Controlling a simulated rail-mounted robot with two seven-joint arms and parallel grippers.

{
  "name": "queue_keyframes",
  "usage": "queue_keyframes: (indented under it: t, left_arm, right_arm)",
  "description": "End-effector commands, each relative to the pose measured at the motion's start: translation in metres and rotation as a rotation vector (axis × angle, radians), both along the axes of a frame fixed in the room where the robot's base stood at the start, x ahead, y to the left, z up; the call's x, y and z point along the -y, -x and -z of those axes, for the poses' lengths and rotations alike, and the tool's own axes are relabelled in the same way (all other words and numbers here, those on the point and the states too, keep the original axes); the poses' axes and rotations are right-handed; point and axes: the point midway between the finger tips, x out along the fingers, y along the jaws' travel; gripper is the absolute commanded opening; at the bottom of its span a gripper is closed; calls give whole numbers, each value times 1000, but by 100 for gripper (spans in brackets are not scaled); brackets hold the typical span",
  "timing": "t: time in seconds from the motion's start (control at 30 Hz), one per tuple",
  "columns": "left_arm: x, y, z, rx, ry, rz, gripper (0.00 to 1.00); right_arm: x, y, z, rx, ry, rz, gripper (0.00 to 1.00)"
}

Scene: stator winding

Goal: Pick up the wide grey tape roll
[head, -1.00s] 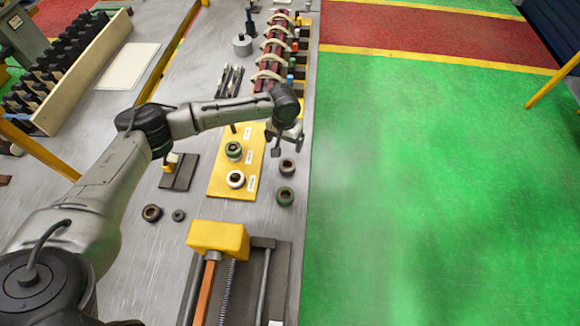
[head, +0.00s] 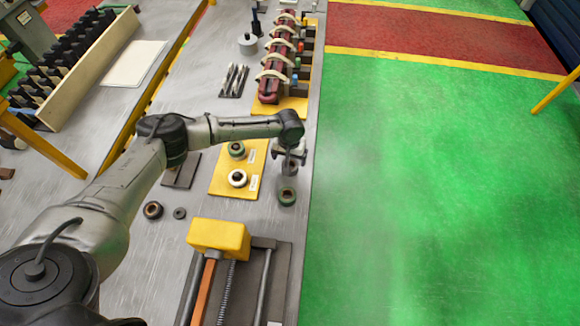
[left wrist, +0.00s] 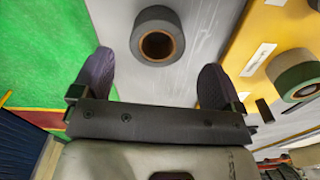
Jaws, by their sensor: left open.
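The wide grey tape roll (left wrist: 146,19), a dark grey ring with a brown core, lies flat on the metal table in the left wrist view. Contact with the roll cannot be seen. My right gripper is out of view.
The yellow board (head: 218,186) holds a green-and-white roll (head: 236,149) and a white roll (head: 238,178). Two small rings lie left. A yellow-blocked fixture (head: 219,236) stands in front. Green floor (head: 430,200) lies beyond the edge.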

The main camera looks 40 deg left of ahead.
Motion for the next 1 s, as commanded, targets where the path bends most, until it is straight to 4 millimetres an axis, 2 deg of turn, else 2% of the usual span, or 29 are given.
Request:
queue_keyframes:
  t: [0.3,0.47,0.7,1.0]
  left_arm:
    - [4,1,40,-1,0,1,92]
    - [4,1,47,0,0,0,92]
    - [4,1,48,0,0,0,91]
    - [4,1,48,0,0,0,63]
  right_arm:
    - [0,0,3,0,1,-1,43]
    - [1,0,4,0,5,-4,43]
    - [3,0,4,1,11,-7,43]
    - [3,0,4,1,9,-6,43]
